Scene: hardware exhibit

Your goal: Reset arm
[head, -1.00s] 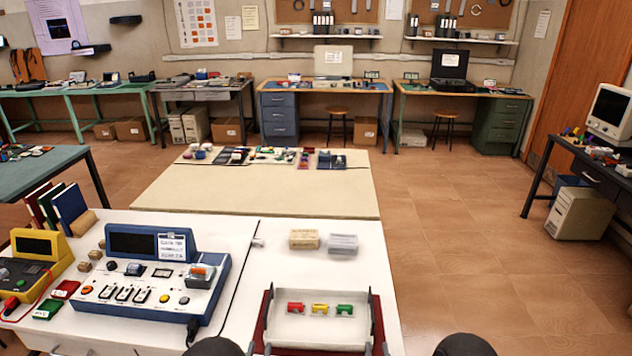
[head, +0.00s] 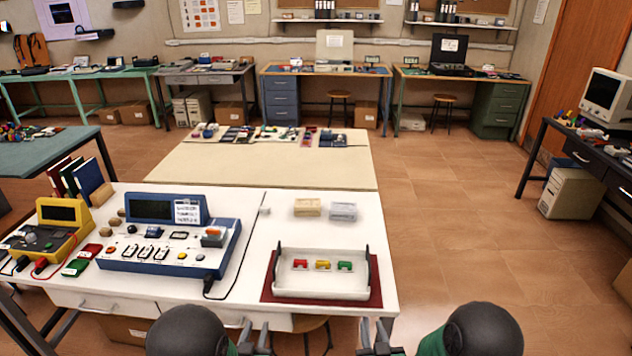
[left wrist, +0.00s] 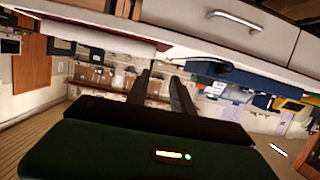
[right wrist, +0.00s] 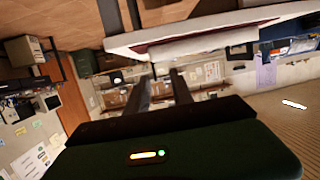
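My left gripper (head: 254,337) is at the bottom of the head view, left of centre. Its two fingers point forward with a gap between them, empty. They also show in the left wrist view (left wrist: 160,88). My right gripper (head: 374,335) is at the bottom, right of centre, also open and empty. Its parted fingers show in the right wrist view (right wrist: 162,88). Both grippers appear in front of the white table's near edge, apart from everything on it. A white tray (head: 318,290) with dark handles lies on a dark red mat (head: 374,292), holding red, yellow and green pieces.
The white table (head: 240,280) carries a blue-and-white console (head: 165,262), a yellow meter (head: 62,222), and a beige block (head: 307,207) beside a grey block (head: 343,211). A stool (head: 302,328) is partly under the table. Open floor (head: 460,230) lies to the right.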

